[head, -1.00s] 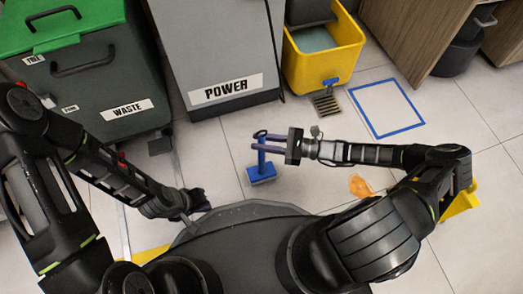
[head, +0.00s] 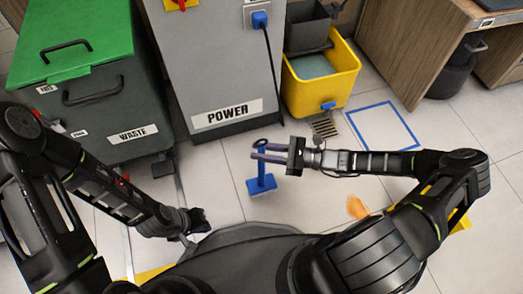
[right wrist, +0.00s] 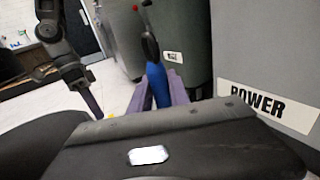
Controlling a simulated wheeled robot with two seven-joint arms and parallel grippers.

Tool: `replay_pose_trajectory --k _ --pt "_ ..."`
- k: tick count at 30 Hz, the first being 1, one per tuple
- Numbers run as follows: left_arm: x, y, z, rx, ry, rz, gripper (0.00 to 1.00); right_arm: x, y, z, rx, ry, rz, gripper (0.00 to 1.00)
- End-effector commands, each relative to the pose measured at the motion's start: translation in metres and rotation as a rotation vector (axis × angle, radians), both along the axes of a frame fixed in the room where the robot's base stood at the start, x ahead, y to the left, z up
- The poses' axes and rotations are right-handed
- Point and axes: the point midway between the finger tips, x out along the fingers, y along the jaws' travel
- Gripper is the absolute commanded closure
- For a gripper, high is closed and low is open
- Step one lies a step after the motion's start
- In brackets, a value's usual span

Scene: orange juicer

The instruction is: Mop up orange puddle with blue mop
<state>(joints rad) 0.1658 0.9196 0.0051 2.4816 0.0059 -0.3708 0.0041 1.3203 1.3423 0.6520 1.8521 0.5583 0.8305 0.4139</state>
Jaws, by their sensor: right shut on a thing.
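A small blue mop (head: 262,184) stands roughly upright in the head view, its flat head at or just above the tiled floor. My right gripper (head: 262,152) is shut on its handle, with the purple fingers on either side. In the right wrist view the blue handle (right wrist: 157,84) shows between those fingers, with a dark top end. The orange puddle (head: 356,207) lies on the floor to the right of the mop, partly beside my right arm. My left gripper (head: 197,222) hangs low at the left, away from the mop; its fingers are too dark to make out.
A grey POWER cabinet (head: 215,70) and a green-lidded waste bin (head: 75,45) stand behind. A yellow mop bucket (head: 345,75) is beside a floor drain (head: 325,126). A blue taped square (head: 383,125) marks clear floor. A wooden desk (head: 430,50) is at right.

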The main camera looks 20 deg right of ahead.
Motion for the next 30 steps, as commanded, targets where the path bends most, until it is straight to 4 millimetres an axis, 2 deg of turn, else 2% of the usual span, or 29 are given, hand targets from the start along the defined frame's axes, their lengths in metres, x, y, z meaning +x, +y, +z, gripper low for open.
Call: replay_pose_trajectory --k 10,14,17,20,24,27,30 --pt "0.0 0.0 0.0 0.0 -0.001 0.0 1.0 0.001 -0.001 0.002 0.001 -0.001 -0.001 1.0" --pt "0.0 0.0 0.0 0.0 -0.001 0.0 1.0 0.004 -0.01 0.016 -0.001 -0.001 -0.01 1.0" --pt "0.0 0.0 0.0 0.0 -0.001 0.0 1.0 0.009 -0.024 0.039 -0.001 -0.001 -0.027 1.0" --pt "0.0 0.0 0.0 0.0 -0.001 0.0 1.0 0.016 -0.04 0.073 -0.003 0.001 -0.053 1.0" --pt "0.0 0.0 0.0 0.0 0.0 0.0 1.0 0.025 -0.058 0.128 -0.002 0.002 -0.101 1.0" --pt "0.0 0.0 0.0 0.0 -0.001 0.0 1.0 0.028 -0.066 0.165 -0.002 0.003 -0.14 1.0" --pt "0.0 0.0 0.0 0.0 -0.001 0.0 1.0 0.03 -0.069 0.192 -0.001 0.002 -0.173 1.0"
